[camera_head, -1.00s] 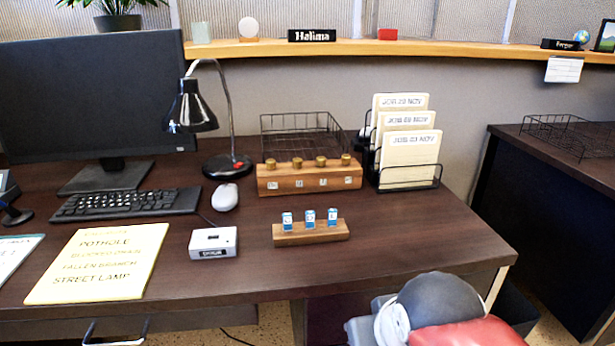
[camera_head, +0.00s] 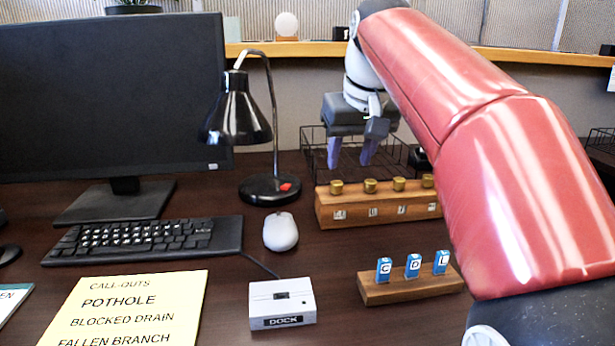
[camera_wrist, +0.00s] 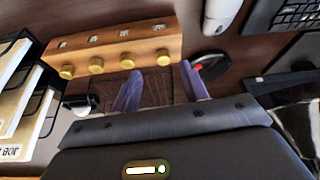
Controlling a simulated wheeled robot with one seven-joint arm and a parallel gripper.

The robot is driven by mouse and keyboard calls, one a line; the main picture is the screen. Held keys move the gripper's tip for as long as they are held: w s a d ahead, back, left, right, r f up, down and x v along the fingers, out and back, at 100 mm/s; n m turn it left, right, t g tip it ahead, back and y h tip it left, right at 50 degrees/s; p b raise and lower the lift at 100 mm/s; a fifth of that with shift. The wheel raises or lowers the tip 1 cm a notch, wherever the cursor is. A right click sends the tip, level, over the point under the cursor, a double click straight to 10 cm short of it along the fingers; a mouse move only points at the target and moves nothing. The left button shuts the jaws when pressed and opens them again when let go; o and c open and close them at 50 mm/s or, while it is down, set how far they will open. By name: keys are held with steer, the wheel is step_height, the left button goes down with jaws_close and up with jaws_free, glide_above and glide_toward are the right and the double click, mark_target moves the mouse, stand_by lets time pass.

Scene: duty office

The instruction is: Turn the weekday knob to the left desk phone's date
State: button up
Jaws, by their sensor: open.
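A wooden block (camera_head: 380,209) stands at the back of the desk with several brass knobs on top, one at its left end (camera_head: 336,187). Small labels on its front face are too small to read, so I cannot tell which is the weekday knob. The block also shows in the wrist view (camera_wrist: 110,48). My gripper (camera_head: 350,160) is open and empty, fingers pointing down, above and apart from the knobs. Its purple fingers also show in the wrist view (camera_wrist: 160,70). No phone or date is recognisable; a dark object is cut off at the left edge.
A desk lamp (camera_head: 236,115) stands left of the block, with a wire tray behind the block. A smaller wooden stand (camera_head: 411,287) with blue tags C, D, L is in front. A white DOCK box (camera_head: 281,300) and mouse (camera_head: 280,231) lie nearby. Card holders show in the wrist view (camera_wrist: 35,90).

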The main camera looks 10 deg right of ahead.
mark_target(337, 182)
steer(key=x, duration=0.2)
steer(key=w+b+x, duration=0.1)
steer(key=x, duration=0.2)
steer(key=b+x, duration=0.1)
steer(key=x, duration=0.2)
steer(key=shift+w+a+r, duration=0.25)
steer(key=shift+w+r, duration=0.1)
jaws_close()
steer(key=shift+r, duration=0.1)
